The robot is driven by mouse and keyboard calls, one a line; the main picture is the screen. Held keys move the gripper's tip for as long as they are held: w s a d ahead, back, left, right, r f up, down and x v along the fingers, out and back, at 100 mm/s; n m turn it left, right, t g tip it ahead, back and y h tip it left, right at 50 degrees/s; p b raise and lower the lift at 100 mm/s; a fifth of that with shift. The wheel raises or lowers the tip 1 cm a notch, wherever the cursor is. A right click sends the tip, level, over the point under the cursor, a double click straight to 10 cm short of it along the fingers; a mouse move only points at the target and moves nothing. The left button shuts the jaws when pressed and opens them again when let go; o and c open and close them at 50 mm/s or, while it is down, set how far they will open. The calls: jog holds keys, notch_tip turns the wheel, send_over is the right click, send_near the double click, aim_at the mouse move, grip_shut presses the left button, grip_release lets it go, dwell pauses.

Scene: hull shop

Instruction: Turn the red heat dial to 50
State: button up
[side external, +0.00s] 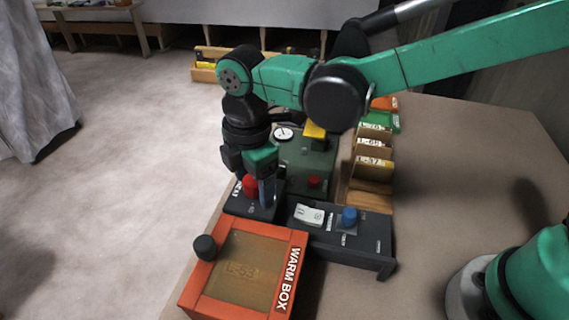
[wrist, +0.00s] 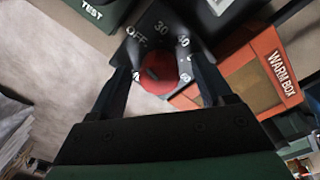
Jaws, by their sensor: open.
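The red heat dial (side external: 251,186) stands on a dark control box at the table's left edge. In the wrist view the red dial (wrist: 159,73) sits on a dark plate with white marks, among them OFF and 30; other marks are partly covered. My gripper (wrist: 166,70) is open, pointing down, with one finger on each side of the dial. In the side view my gripper (side external: 258,190) is over the dial and partly hides it. I cannot tell whether the fingers touch the dial or which mark it points to.
The orange warm box (side external: 291,277) with a black knob (side external: 205,247) stands in front. A dark panel with a white switch (side external: 309,214) and a blue knob (side external: 349,216) is to the right. A green box with a gauge (side external: 284,133) stands behind, beside wooden trays (side external: 371,186). The table's right side (side external: 470,160) is clear.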

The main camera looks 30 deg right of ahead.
grip_shut()
jog(key=shift+m, duration=0.3)
jog(key=m, duration=0.5)
jog(key=shift+m, duration=0.3)
jog(key=m, duration=1.1)
jog(key=shift+m, duration=0.3)
jog(key=m, duration=0.6)
